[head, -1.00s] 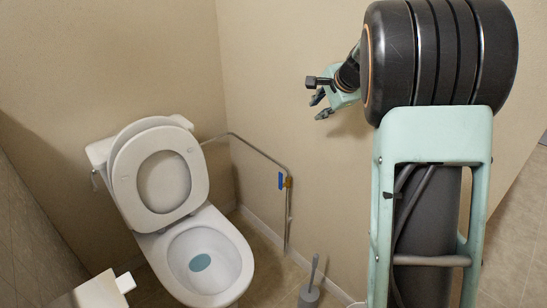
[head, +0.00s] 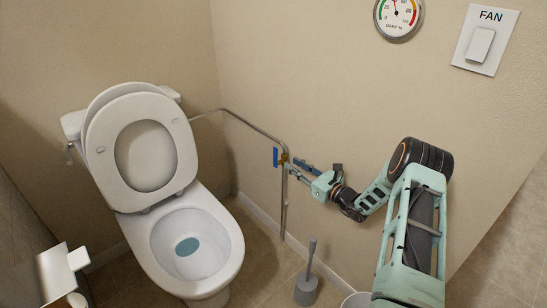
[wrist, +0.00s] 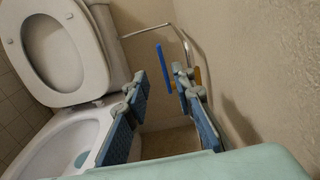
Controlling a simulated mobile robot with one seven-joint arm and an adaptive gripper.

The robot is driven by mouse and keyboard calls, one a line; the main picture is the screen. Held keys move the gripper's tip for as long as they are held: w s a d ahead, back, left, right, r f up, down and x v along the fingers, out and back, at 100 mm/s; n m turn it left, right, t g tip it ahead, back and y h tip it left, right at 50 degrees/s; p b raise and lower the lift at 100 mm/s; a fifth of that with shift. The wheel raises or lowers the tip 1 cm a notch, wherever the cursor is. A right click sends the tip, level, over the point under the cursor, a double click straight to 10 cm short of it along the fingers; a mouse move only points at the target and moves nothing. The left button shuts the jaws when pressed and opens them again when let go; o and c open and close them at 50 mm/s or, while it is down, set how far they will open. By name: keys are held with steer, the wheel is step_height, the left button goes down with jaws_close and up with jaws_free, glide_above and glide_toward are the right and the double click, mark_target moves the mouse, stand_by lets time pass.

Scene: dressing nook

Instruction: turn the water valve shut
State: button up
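The water valve has a blue lever handle (head: 275,157) and a brass body (head: 284,158) on a grey metal pipe (head: 284,205) by the wall. The handle looks roughly in line with the pipe's upright run. My gripper (head: 298,169) is just right of the valve in the head view, fingers pointing at it. In the wrist view my gripper (wrist: 161,82) is open and empty, and the blue handle (wrist: 163,68) shows in the gap between the fingertips, seemingly just beyond them. I cannot tell any contact. The right finger partly covers the brass body (wrist: 197,76).
A toilet (head: 200,245) with its lid and seat raised stands left of the pipe. A toilet brush (head: 307,285) stands on the floor below my arm. A damp gauge (head: 399,15) and a fan switch (head: 481,43) are on the wall above. The wall is close beside my gripper.

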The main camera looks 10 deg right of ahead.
mark_target(277, 154)
steer(key=b+x, duration=0.2)
steer(key=x, duration=0.7)
steer(key=shift+w+a+f+b, duration=0.15)
steer(key=shift+w+b, duration=0.15)
steer(key=shift+b, duration=0.1)
steer(key=shift+w+a, duration=0.25)
steer(key=shift+w, duration=0.2)
jaws_close()
